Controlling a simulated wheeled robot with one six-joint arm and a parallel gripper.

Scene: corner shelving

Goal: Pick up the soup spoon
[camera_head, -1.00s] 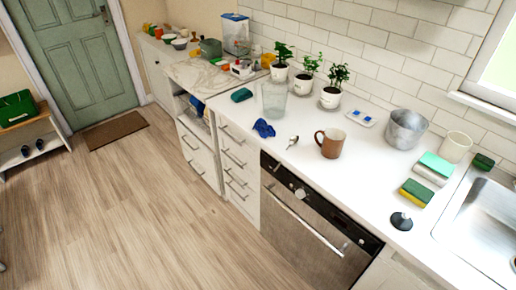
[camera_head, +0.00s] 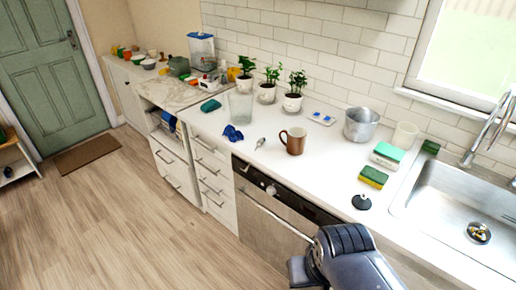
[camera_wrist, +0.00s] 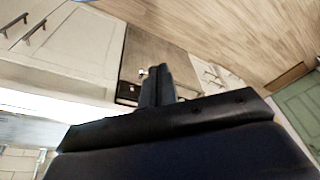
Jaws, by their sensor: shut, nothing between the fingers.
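A small silvery item (camera_head: 260,142), which looks like the soup spoon, lies on the white counter in the head view. It is between a blue crumpled cloth (camera_head: 233,133) and a brown mug (camera_head: 294,141); its exact shape is too small to tell. My gripper (camera_wrist: 157,72) shows in the wrist view with its dark fingers together and nothing between them. In the head view my arm is at the bottom right, in front of the counter and well apart from the silvery item. The spoon is not seen in the wrist view.
A clear glass vase (camera_head: 240,106) and several potted plants stand behind the spoon. A metal pot (camera_head: 361,124), sponges (camera_head: 373,177), a black round stopper (camera_head: 361,202) and the sink (camera_head: 455,205) are to the right.

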